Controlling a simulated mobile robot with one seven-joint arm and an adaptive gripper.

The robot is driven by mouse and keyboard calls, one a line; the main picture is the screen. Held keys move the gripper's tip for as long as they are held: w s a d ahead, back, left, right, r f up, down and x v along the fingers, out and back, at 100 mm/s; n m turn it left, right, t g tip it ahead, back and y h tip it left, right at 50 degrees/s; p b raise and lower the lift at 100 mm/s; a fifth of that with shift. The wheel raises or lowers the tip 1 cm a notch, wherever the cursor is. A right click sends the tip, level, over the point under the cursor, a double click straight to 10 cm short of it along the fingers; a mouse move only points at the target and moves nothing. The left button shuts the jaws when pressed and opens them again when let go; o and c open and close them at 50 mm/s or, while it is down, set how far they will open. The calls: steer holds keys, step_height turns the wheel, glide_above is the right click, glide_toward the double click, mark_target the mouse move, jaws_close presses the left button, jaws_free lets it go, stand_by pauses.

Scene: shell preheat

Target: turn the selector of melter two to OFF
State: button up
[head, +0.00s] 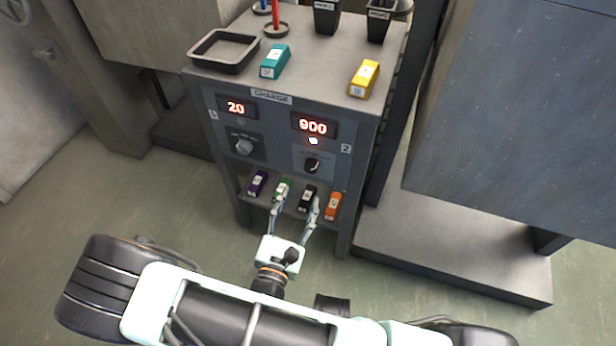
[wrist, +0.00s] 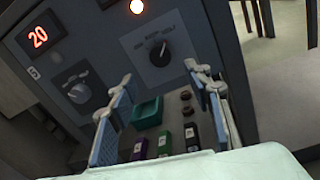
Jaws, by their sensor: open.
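The selector of melter two is a dark knob (head: 313,165) on the right panel, under the red display (head: 313,126) reading 900. In the wrist view this knob (wrist: 158,53) sits between the fingers, just beyond their tips, with its mark towards the upper right, by the label that looks like MELT. A lit lamp (head: 313,141) is above it. My gripper (head: 296,207) is open and empty, low in front of the cabinet. In the wrist view my gripper (wrist: 158,78) shows both fingers spread, apart from the knob.
Melter one's grey knob (head: 244,147) is at left under a display (head: 236,107) reading 20. Purple (head: 257,183), green (head: 282,189), black (head: 307,198) and orange (head: 333,205) blocks lie on the shelf below. A tray (head: 224,68) stands on top. Floor is clear at left.

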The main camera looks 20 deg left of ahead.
mark_target(310, 170)
steer(key=w+b, duration=0.1)
steer(key=w, duration=0.7)
steer(key=shift+w+d, duration=0.1)
steer(key=shift+w, duration=0.3)
steer(key=c, duration=1.1)
